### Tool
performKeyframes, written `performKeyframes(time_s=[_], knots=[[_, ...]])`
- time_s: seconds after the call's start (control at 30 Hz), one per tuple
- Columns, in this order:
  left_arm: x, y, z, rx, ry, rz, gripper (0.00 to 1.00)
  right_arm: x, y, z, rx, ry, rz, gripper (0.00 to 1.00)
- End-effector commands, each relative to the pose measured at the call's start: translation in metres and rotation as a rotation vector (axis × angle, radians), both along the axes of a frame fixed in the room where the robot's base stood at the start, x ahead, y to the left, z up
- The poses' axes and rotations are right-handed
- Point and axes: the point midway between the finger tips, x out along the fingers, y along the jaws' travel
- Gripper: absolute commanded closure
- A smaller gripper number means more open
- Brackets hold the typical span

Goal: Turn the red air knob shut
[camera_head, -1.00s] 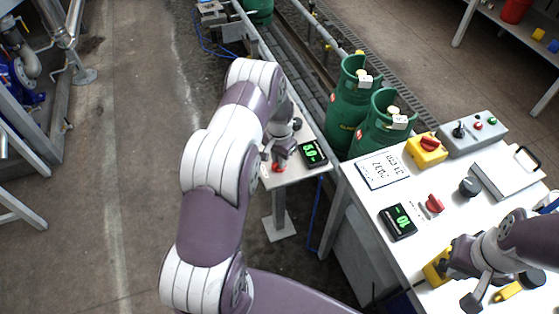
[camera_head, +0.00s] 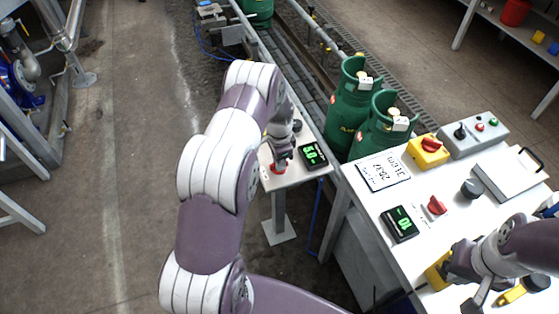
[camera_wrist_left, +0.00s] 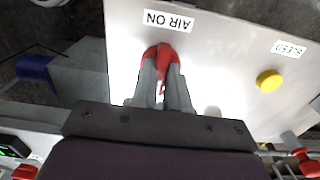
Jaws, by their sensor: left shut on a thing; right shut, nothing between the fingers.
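The red air knob (camera_wrist_left: 160,52) sits on a pale panel below an upside-down "AIR ON" label (camera_wrist_left: 168,20) in the left wrist view. In the head view only a bit of the red knob (camera_head: 279,170) shows under my left gripper (camera_head: 282,160). The two grey fingers of my left gripper (camera_wrist_left: 164,85) are shut on the knob, one on each side of it. My right gripper (camera_head: 478,297) is shut and empty over the white table at the lower right.
A yellow button (camera_wrist_left: 269,80) is beside a "BLEED" label on the same panel. A green-digit display (camera_head: 313,155) sits near the knob. Green gas cylinders (camera_head: 349,110) stand behind. The white table (camera_head: 440,200) holds another red knob (camera_head: 437,205) and a display.

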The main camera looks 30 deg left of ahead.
Motion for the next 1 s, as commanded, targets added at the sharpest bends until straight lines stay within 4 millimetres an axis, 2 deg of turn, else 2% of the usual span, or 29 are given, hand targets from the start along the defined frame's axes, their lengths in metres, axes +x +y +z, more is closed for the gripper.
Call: performKeyframes(time_s=[0.37,0.4,0.43,0.47,0.77,0.87,1.0], knots=[[0.001,0.001,0.002,0.002,-0.003,-0.006,1.00,0.000,0.000,0.000,0.000,0.000,0.000,1.00],[0.001,0.001,0.002,0.002,-0.003,-0.005,0.72,0.000,0.000,0.000,0.000,0.000,0.000,1.00],[0.001,0.001,0.002,0.002,-0.003,-0.005,0.62,0.000,0.000,0.000,0.000,0.000,0.000,1.00],[0.001,0.001,0.002,0.002,-0.003,-0.005,0.60,0.000,0.000,0.000,0.000,0.000,0.000,1.00],[0.001,0.001,0.003,0.002,-0.003,-0.004,0.60,0.000,0.000,0.000,0.000,0.000,0.000,1.00],[0.002,0.001,0.018,0.003,-0.006,-0.004,0.60,0.000,0.000,-0.003,0.000,0.000,0.000,1.00],[0.001,0.001,0.055,0.003,-0.008,-0.003,0.60,0.000,0.000,-0.008,0.000,0.000,0.000,1.00]])
